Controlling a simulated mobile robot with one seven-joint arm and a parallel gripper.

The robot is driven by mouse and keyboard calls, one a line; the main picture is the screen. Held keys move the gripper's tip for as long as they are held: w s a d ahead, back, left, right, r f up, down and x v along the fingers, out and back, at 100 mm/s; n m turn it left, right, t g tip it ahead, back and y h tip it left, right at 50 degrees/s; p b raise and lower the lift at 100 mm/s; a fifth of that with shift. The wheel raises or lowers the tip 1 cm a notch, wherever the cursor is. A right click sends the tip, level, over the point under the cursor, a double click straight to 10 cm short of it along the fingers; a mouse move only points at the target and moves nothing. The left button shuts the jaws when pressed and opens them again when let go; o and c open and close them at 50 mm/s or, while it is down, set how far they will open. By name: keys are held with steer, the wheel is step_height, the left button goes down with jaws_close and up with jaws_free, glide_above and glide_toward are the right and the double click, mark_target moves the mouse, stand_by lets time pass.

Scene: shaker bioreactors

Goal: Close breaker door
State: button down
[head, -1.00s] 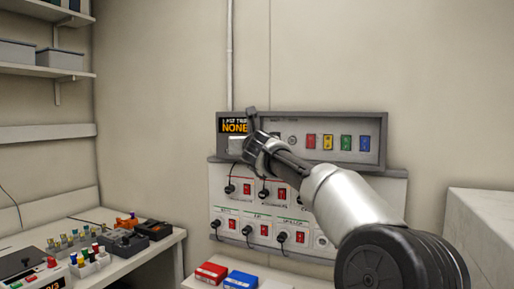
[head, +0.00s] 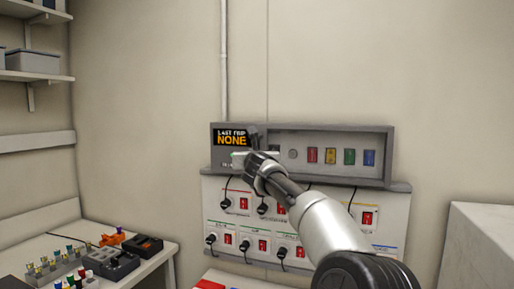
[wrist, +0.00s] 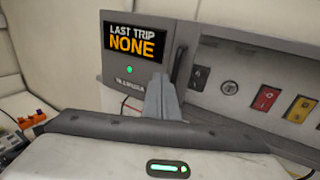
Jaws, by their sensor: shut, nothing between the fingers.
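The grey breaker box (head: 391,160) is on the wall, with a "LAST TRIP NONE" display (head: 232,138) at its left. Its display also shows in the wrist view (wrist: 136,41). Coloured breaker switches (head: 331,156) are visible in the recess at the right. A dark upright handle-like piece (wrist: 181,65) stands between display and recess. I cannot make out a door panel or its angle.
A white panel (head: 300,225) with red switches and black plugs lies below the box. A bench (head: 158,262) with small devices stands at the left. A pale block (head: 480,235) stands at the right.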

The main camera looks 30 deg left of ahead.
steer(key=shift+w+a+p, duration=0.25)
steer(key=shift+w+p, duration=0.3)
steer(key=shift+w, duration=0.05)
steer(key=shift+f, duration=0.1)
